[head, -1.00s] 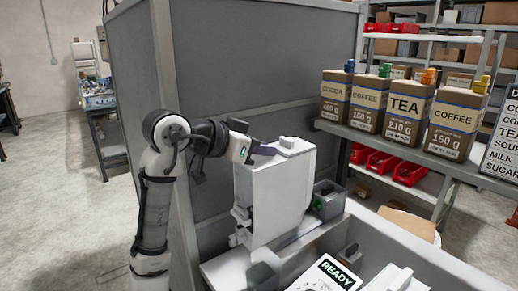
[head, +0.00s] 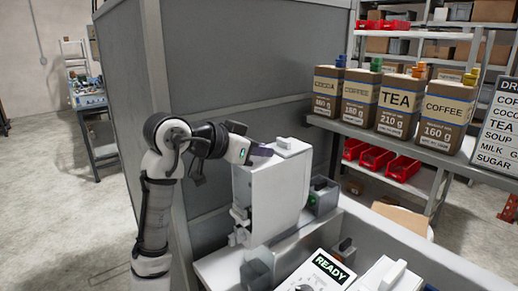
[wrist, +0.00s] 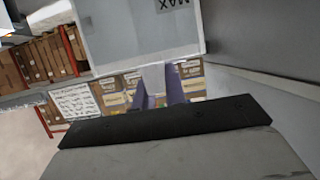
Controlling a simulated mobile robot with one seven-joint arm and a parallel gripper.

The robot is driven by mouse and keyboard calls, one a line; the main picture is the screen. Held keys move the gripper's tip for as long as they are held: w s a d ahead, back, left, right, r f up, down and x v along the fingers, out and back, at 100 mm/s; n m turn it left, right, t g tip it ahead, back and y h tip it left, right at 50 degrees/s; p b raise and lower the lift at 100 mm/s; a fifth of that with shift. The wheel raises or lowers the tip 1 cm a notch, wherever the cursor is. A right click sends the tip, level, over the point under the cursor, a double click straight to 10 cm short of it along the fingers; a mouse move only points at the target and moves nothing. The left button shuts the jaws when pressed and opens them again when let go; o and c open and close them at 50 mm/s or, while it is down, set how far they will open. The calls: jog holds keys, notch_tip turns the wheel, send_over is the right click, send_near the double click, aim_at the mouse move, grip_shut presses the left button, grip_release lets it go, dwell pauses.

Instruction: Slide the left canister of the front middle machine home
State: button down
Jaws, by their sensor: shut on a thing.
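The canister (head: 272,193) is a tall pale grey-white box with a lid and a small raised block on top. It stands upright at the left of the machine area in the head view. In the wrist view its face (wrist: 135,35), marked MAX, fills the upper part. My gripper (head: 262,153) reaches in from the left at the canister's upper edge. In the wrist view the purple fingers (wrist: 159,90) are shut on a pale part of the canister between them. The canister's underside and its seat are hidden.
A panel reading READY (head: 332,268) is at the front. A dark grey box (head: 322,195) stands right behind the canister. A grey partition (head: 240,60) rises behind my arm. A shelf at right holds TEA (head: 398,100), COFFEE (head: 447,112) and other packs.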

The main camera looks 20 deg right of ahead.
jog(key=shift+f, duration=0.35)
jog(key=c, duration=1.4)
grip_release()
jog(key=shift+o, duration=0.2)
jog(key=b+v, duration=0.4)
jog(key=v, duration=0.9)
jog(key=shift+s+a, duration=0.15)
jog(key=shift+a, duration=0.2)
jog(key=shift+r, duration=0.1)
jog(key=shift+c, duration=0.5)
